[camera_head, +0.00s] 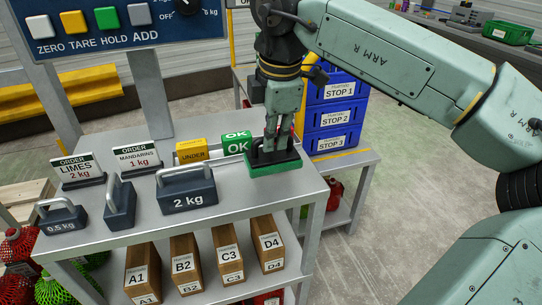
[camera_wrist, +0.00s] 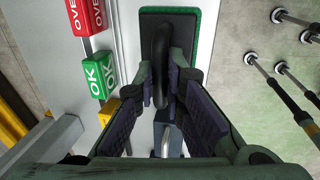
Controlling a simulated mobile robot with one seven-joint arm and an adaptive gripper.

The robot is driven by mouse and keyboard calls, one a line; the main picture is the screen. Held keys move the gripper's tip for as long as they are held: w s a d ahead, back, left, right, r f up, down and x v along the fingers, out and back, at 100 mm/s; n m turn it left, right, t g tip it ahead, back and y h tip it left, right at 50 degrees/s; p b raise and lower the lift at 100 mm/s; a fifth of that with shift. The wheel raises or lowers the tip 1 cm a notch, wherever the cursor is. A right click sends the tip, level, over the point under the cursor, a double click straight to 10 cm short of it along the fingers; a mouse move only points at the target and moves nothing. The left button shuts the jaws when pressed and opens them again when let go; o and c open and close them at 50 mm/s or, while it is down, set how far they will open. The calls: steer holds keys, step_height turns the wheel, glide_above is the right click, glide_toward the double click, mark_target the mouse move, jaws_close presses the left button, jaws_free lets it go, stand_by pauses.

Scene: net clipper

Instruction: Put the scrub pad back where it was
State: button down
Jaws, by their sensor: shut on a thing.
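The scrub pad (camera_head: 274,167) is a dark block with a black handle and a green underside, at the right end of the grey bench top (camera_head: 232,205). My gripper (camera_head: 277,147) is above it with its fingers shut on the handle. In the wrist view the pad (camera_wrist: 203,42) is at the top, and the handle runs down between the fingers of my gripper (camera_wrist: 163,88). The pad looks level and on or just over the bench top; I cannot tell whether it touches. The fingers hide part of the handle.
The green OK block (camera_head: 236,145) and yellow UNDER block (camera_head: 192,151) stand close left of the pad. The 2 kg weight (camera_head: 187,190) and other weights are further left. Brown boxes (camera_head: 185,263) fill the shelf below. Blue STOP bins (camera_head: 336,115) stand behind right.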

mark_target(273, 153)
steer(key=shift+f+p, duration=0.35)
steer(key=shift+f, duration=1.95)
steer(key=shift+f, duration=0.15)
steer(key=c, duration=1.7)
jaws_free()
steer(key=shift+o, duration=0.2)
steer(key=shift+r, duration=0.65)
step_height(273, 153, up, 11)
steer(key=s+b, duration=0.2)
steer(key=shift+s+d, duration=0.15)
steer(key=shift+d, duration=0.15)
steer(key=shift+f, duration=0.1)
